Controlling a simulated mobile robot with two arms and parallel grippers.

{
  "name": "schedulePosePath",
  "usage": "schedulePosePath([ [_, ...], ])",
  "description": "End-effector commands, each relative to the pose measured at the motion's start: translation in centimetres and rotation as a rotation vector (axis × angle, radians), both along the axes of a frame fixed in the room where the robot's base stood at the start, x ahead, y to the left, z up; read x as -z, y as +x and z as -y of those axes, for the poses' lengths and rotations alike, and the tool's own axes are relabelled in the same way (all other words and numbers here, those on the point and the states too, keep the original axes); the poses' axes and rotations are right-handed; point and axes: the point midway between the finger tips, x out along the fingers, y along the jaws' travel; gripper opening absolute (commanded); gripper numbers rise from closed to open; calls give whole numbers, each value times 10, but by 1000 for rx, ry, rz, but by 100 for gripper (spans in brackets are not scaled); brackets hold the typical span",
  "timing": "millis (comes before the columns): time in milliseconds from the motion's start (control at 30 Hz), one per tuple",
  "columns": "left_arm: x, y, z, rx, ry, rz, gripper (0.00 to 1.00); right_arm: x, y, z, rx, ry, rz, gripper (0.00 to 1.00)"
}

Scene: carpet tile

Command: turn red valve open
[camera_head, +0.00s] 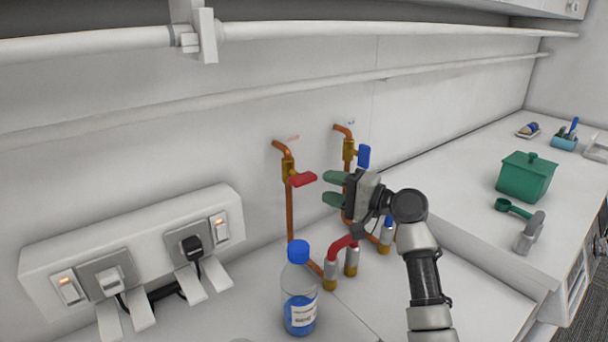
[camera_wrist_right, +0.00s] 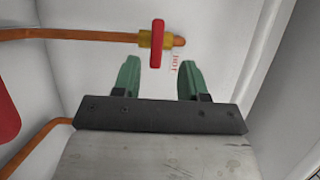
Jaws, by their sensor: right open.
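The red valve handle (camera_head: 302,179) sits on a brass body (camera_head: 288,172) on the left copper pipe at the wall. In the head view the handle points out to the right, across the pipe. My right gripper (camera_head: 335,188) is just right of it, with green fingers apart and empty. In the right wrist view the red handle (camera_wrist_right: 157,43) stands beyond the gap between the open fingertips (camera_wrist_right: 159,72), not touching them. A label beside it appears to read "HOT". My left gripper is not in view.
A blue-handled valve (camera_head: 364,156) is on the second copper pipe, behind my right gripper. A blue-capped bottle (camera_head: 299,290) stands on the counter below. A socket panel (camera_head: 130,240) is at the left; a green box (camera_head: 526,176) is at the right.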

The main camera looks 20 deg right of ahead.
Motion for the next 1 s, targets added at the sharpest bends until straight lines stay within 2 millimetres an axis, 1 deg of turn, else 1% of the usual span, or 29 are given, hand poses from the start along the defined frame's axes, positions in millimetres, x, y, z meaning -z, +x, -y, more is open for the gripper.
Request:
schedulePosePath([
  [33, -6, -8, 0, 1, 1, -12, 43, -4, 8, -9, -4, 3, -1, 43],
  [67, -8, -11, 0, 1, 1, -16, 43, -4, 12, -13, -4, 2, -1, 43],
  [167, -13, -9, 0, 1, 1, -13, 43, -4, 26, -25, -3, 1, -1, 43],
  [267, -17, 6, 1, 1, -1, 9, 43, -3, 37, -35, -2, 0, -1, 43],
  [333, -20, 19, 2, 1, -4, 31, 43, -2, 43, -40, -1, 0, 0, 43],
  [433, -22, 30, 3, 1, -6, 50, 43, -1, 48, -44, 0, -3, 0, 43],
  [567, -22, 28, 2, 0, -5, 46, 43, 0, 50, -47, 0, -4, -1, 43],
  [767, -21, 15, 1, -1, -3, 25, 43, 0, 50, -47, 0, -4, 1, 43],
  [1000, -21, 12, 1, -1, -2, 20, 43, 0, 50, -46, 0, -4, 1, 6],
])
